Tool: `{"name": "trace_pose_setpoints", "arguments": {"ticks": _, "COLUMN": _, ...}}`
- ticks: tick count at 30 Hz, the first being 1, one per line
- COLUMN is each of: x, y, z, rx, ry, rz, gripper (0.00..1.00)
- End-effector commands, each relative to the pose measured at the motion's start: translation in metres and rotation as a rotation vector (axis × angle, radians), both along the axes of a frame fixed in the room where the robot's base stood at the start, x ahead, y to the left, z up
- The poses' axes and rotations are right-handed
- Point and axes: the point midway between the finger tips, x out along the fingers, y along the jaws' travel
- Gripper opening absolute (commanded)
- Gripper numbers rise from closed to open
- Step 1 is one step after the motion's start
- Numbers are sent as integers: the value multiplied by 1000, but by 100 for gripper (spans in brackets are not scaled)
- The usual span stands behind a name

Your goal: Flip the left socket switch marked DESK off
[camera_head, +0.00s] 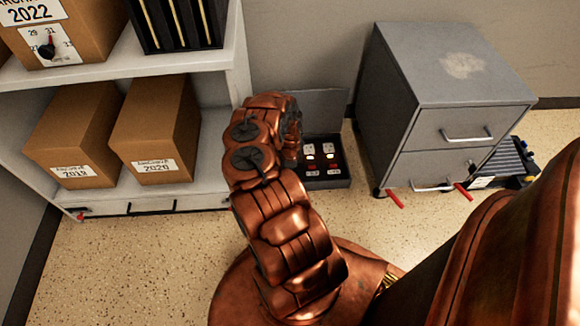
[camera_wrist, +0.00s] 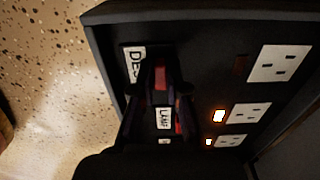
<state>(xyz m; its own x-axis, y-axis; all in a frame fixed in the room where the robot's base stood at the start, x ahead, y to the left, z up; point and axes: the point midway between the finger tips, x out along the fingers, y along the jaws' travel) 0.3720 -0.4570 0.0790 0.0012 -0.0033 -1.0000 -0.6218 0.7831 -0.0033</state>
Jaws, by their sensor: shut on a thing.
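The dark socket box (camera_head: 338,183) sits on the floor between the shelf and the grey cabinet, its lid standing up behind. The wrist view shows its black panel (camera_wrist: 198,62) close up, with a white DESK label (camera_wrist: 135,64) at the top of the label row. My gripper (camera_wrist: 160,88) is in front of the panel beside this label, its dark fingers shut on the red DESK switch (camera_wrist: 161,77), which is partly hidden. The indicator (camera_wrist: 240,67) in the DESK row looks dark. In the head view my arm hides the gripper and the box's left part.
The LAMP label (camera_wrist: 163,118) and its lit indicator (camera_wrist: 218,115) are in the row below; a third indicator (camera_wrist: 208,142) is lit too. White sockets (camera_wrist: 280,63) line the right side. The white shelf (camera_head: 205,187) and grey cabinet (camera_head: 395,120) flank the box closely.

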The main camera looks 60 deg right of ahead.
Motion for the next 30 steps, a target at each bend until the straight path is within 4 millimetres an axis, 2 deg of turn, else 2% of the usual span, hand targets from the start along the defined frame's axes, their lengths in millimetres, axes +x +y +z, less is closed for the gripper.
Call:
{"name": "trace_pose_setpoints", "arguments": {"ticks": 8, "x": -2, "y": 4, "z": 0, "rx": 8, "ry": 3, "rz": 2, "gripper": 0}}
{"name": "trace_pose_setpoints", "arguments": {"ticks": 9, "x": -2, "y": 4, "z": 0, "rx": 8, "ry": 4, "rz": 2, "gripper": 18}}
{"name": "trace_pose_setpoints", "arguments": {"ticks": 15, "x": -2, "y": 3, "z": 0, "rx": 7, "ry": 3, "rz": 1, "gripper": 38}}
{"name": "trace_pose_setpoints", "arguments": {"ticks": 25, "x": -2, "y": 2, "z": 1, "rx": 5, "ry": 2, "rz": 0, "gripper": 40}}
{"name": "trace_pose_setpoints", "arguments": {"ticks": 30, "x": 0, "y": 2, "z": 11, "rx": 4, "ry": 0, "rz": 0, "gripper": 40}}
